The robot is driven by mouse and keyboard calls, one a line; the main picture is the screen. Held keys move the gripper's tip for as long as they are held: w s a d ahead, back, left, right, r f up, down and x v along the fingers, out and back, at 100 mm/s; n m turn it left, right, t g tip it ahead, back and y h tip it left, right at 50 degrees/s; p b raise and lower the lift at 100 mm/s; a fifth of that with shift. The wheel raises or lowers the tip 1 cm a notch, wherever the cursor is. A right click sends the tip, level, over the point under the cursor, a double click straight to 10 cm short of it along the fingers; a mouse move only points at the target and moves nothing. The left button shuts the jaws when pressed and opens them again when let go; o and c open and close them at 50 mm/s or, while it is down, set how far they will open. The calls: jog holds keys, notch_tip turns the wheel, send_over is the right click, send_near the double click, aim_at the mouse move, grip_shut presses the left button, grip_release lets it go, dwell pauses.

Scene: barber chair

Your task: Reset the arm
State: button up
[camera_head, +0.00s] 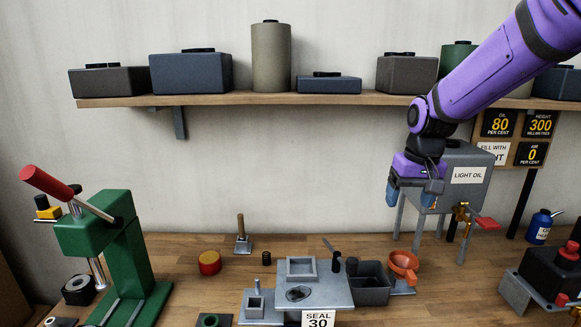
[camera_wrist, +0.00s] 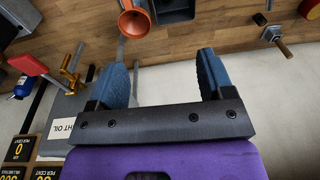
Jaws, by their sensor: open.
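My purple arm reaches in from the upper right in the head view. My gripper (camera_head: 411,198) hangs above the bench, just left of the light oil tank (camera_head: 467,176). In the wrist view the blue fingers of my gripper (camera_wrist: 166,82) are spread wide apart with nothing between them. The light oil tank (camera_wrist: 62,128) also shows in the wrist view, behind and to the left of the fingers. I cannot tell whether the gripper touches the tank.
An orange funnel (camera_head: 404,264) and a dark open bin (camera_head: 371,284) sit below my gripper. The tank's red-handled tap (camera_head: 487,222) projects at right. A shelf (camera_head: 240,99) with canisters runs above. A green press (camera_head: 112,250) stands left. Clear wall lies left of my gripper.

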jog(key=s+d+r+t, duration=0.1)
jog(key=s+r, duration=0.2)
jog(key=s, duration=0.5)
jog(key=s+d+r+t, duration=0.1)
jog(key=s+d+r, duration=0.1)
jog(key=s, duration=0.7)
jog(key=s+d+r+t, duration=0.1)
jog(key=s+r+t, duration=0.1)
jog(key=s, duration=0.7)
jog(key=shift+d+r+h, duration=0.2)
jog(key=shift+r+h, duration=0.1)
jog(key=shift+r, duration=0.55)
